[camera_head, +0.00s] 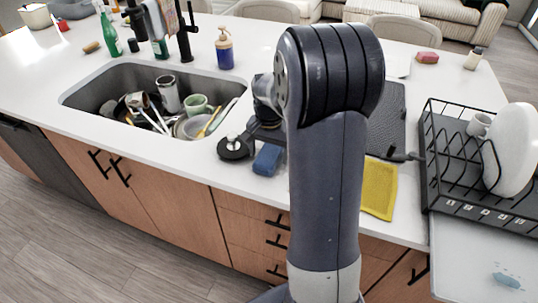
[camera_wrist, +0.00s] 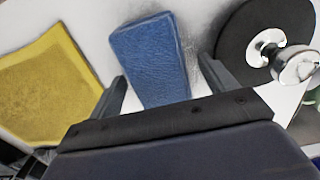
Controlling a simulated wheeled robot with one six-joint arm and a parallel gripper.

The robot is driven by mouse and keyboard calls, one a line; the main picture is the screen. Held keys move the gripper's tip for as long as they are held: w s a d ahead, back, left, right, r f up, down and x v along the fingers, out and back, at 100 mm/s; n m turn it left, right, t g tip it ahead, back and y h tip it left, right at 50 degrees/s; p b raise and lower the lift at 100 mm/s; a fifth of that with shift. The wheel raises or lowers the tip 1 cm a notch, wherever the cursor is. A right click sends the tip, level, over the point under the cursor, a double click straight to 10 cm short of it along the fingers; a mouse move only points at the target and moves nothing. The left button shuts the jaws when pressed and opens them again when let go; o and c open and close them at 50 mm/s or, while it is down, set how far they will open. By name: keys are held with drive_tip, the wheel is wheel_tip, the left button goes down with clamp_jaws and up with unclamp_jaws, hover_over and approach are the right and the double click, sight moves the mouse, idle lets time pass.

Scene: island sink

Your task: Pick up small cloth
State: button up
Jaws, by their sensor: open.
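A small blue folded cloth (camera_head: 268,160) lies on the white counter near its front edge. It also shows in the wrist view (camera_wrist: 152,58), between and beyond my fingertips. A larger yellow cloth (camera_head: 379,188) lies flat at the counter edge to the right, and at the left in the wrist view (camera_wrist: 45,82). My gripper (camera_wrist: 162,72) is open and empty, with one finger to each side of the blue cloth's near end. Whether the fingers touch it cannot be told. In the head view my arm hides part of the gripper.
A black round stopper (camera_head: 235,148) with a metal knob lies close left of the blue cloth. The sink (camera_head: 85,88) holds dishes. A soap bottle (camera_head: 224,50) stands behind it. A black dish rack (camera_head: 440,200) with a white plate stands right.

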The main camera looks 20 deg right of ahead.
sight(269, 151)
drive_tip(key=c, duration=1.1)
drive_tip(key=shift+o, duration=0.2)
drive_tip(key=shift+r, duration=0.1)
wheel_tip(269, 151, up, 10)
drive_tip(key=shift+f, duration=0.1)
